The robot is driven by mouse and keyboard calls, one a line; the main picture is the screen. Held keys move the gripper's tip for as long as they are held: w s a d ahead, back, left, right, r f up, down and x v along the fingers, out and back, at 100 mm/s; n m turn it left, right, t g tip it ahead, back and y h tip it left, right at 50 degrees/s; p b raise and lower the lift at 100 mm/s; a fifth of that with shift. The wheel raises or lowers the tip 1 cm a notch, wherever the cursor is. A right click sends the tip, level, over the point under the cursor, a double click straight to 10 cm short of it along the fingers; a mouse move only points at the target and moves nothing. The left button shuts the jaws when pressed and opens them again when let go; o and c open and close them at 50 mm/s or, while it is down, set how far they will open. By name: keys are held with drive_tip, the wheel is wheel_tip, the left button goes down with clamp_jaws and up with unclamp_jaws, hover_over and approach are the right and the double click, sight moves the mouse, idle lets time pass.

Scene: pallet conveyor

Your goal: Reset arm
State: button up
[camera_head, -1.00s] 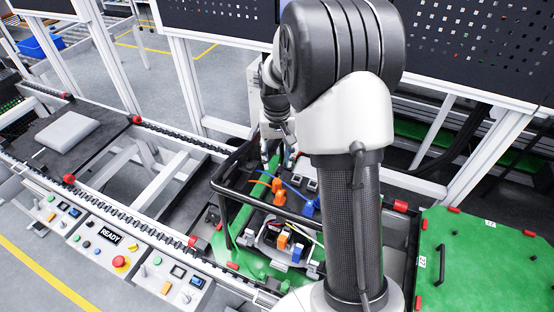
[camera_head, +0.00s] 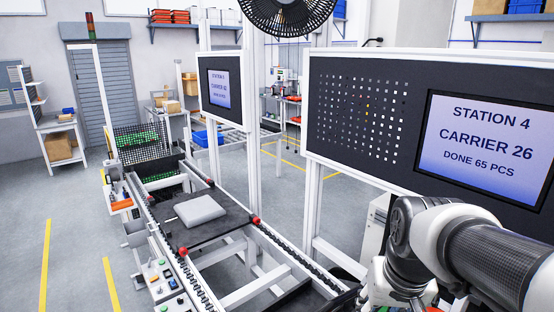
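My arm (camera_head: 455,250) shows at the lower right of the head view, with a white and black joint and a dark woven link running to the right edge. My gripper is not in view; the arm's lower parts run out of the bottom edge. A grey block-like part (camera_head: 199,211) lies on a dark carrier plate (camera_head: 180,238) on the conveyor, apart from my arm.
The conveyor (camera_head: 236,270) runs from the lower middle to the back left. A perforated panel (camera_head: 358,108) with a screen (camera_head: 488,140) reading "STATION 4, CARRIER 26, DONE 65 PCS" stands behind my arm. A fan (camera_head: 287,12) hangs above. Floor at left is clear.

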drive_tip(key=s+a+r+n+t, duration=0.2)
drive_tip(key=s+a, duration=0.3)
drive_tip(key=s, duration=0.7)
wheel_tip(320, 180, down, 24)
drive_tip(key=s+b, duration=0.1)
drive_tip(key=b, duration=2)
drive_tip(key=shift+s+d+r+g, duration=0.25)
drive_tip(key=shift+s+d+g, duration=0.05)
drive_tip(key=shift+s, duration=0.1)
